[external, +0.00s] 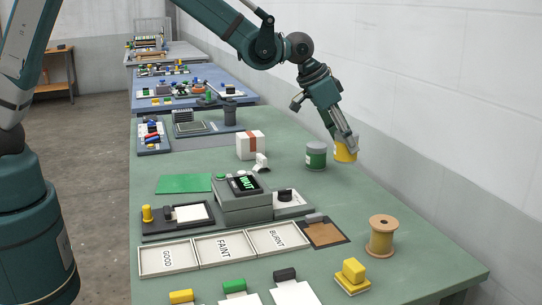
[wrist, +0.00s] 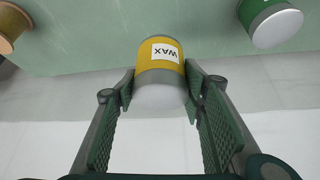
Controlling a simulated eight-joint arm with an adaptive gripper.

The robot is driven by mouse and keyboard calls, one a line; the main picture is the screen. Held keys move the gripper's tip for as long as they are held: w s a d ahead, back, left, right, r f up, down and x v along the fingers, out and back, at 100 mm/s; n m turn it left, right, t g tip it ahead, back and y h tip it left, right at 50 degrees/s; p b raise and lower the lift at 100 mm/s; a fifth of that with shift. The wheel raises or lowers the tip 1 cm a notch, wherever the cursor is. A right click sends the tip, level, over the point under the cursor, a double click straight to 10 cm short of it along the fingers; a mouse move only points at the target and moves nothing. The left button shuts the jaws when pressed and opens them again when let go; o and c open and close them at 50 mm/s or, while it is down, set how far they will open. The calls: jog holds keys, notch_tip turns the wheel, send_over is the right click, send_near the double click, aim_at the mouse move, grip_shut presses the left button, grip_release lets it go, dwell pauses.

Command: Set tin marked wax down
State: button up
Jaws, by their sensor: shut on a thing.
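The tin marked wax (wrist: 160,65) is yellow with a white label reading WAX and a grey end. My gripper (wrist: 160,92) is shut on it, one finger on each side. In the external view the yellow tin (external: 345,150) is held in my gripper (external: 347,142) near the table's right edge, by the wall. I cannot tell whether its base touches the table. A green tin with a grey lid (external: 316,157) stands just left of it, apart from it; it also shows at the top right of the wrist view (wrist: 272,22).
A wooden spool (external: 382,237) stands toward the front right. A white box with a red-brown band (external: 251,145) and a grey machine reading WAIT (external: 243,199) stand to the left. Green table surface (external: 345,200) between tin and spool is clear.

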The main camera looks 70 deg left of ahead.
jog(key=a+n+y+b, duration=0.2)
jog(key=a+n+b, duration=0.1)
jog(key=a, duration=3.7)
jog(key=shift+s+r+n, duration=0.15)
jog(key=shift+s+n, duration=0.1)
jog(key=shift+n, duration=0.35)
notch_tip(320, 180, down, 6)
jog(key=b, duration=0.1)
jog(key=shift+f+b, duration=0.5)
jog(key=shift+f, duration=1.5)
jog(key=shift+f, duration=0.15)
